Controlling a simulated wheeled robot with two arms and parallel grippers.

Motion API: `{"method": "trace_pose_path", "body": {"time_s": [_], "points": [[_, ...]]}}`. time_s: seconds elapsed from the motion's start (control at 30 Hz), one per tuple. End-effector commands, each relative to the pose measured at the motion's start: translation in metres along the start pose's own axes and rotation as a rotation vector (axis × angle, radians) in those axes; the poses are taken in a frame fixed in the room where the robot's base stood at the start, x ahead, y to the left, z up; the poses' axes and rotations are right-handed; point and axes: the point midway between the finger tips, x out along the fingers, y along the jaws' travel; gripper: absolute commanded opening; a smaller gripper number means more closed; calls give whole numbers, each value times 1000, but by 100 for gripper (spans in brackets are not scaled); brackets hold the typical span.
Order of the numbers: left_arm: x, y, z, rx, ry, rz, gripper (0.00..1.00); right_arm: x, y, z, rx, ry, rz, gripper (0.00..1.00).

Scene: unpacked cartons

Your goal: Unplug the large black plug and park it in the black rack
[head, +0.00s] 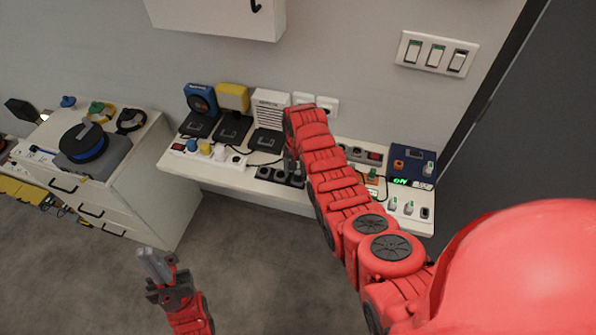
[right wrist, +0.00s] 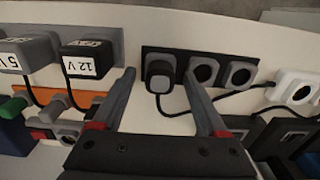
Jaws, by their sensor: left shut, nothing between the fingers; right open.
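A black plug (right wrist: 160,75) with a cable sits at the left end of a black strip (right wrist: 205,56) in the right wrist view. Two round openings beside it in that strip are empty. My right gripper (right wrist: 163,70) is open, with one finger on each side of the plug and gaps visible. In the head view the strip (head: 264,173) lies at the shelf's front edge, and my right gripper (head: 290,167) is over its right part, hiding the plug. My left gripper (head: 155,262) is shut and empty, low over the floor. I cannot tell which piece is the black rack.
A black 12 V adapter (right wrist: 90,60) and a grey 5 V adapter (right wrist: 28,53) stand left of the fingers. Cables cross the shelf (head: 216,178). A drawer cabinet (head: 150,190) stands at left; the floor in front is clear.

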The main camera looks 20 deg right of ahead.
Motion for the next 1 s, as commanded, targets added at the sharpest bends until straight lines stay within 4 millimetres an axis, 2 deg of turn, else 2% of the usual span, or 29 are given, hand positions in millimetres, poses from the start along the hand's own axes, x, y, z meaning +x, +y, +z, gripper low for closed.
{"method": "trace_pose_path", "body": {"time_s": [0.27,0.37,0.57,0.6,0.7,1.0], "points": [[-5,0,1,0,0,0,0,-10,-1,-1,0,2,-1,76],[-10,0,2,0,0,0,0,-20,-1,-1,0,2,-2,76],[-24,1,4,0,0,0,0,-58,-1,-1,0,6,-4,76],[-11,0,2,0,-1,0,0,-76,-1,-1,0,4,-3,76],[5,0,-1,0,1,0,0,-102,0,0,-1,1,-1,76],[60,-3,-10,0,0,0,0,-156,0,0,0,0,1,76]]}}
